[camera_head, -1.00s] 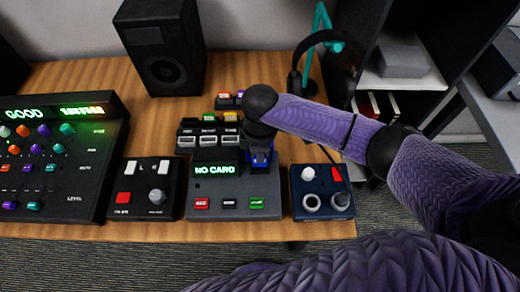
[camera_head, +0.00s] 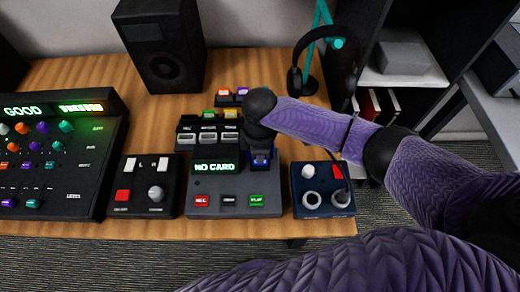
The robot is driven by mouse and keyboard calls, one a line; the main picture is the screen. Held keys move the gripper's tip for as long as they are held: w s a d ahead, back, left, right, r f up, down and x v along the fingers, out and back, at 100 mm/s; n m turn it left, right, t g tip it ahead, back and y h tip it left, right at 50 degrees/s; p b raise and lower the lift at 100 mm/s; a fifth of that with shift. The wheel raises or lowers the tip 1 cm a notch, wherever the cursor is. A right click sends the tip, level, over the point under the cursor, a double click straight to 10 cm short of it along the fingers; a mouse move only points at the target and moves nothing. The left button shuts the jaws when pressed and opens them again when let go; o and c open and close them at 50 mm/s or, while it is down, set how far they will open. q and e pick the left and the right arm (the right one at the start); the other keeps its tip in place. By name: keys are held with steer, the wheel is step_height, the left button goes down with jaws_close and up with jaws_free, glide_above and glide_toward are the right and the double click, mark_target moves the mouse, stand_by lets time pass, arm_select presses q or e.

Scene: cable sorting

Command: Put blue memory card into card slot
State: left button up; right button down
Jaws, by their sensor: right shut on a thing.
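The card device (camera_head: 234,186) is a grey box near the table's front edge, with a green "NO CARD" display (camera_head: 214,167) and a row of three buttons. My right gripper (camera_head: 262,160) is over the device's right rear part, pointing down, shut on the blue memory card (camera_head: 261,157). Only a small blue patch of the card shows below the wrist. The card slot is hidden behind the gripper, so I cannot tell whether the card touches it. My left gripper is out of view.
A rack of labelled cards (camera_head: 208,132) stands just behind the device. A small black control box (camera_head: 145,186) is to its left and a dark blue box (camera_head: 322,190) to its right. A mixer (camera_head: 60,155), a speaker (camera_head: 160,45) and headphones (camera_head: 300,75) stand around.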

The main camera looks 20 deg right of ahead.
steer(key=shift+f, duration=0.2)
steer(key=c, duration=0.6)
jaws_free()
steer(key=shift+o, duration=1.2)
steer(key=shift+r, duration=0.1)
steer(key=shift+c, duration=0.2)
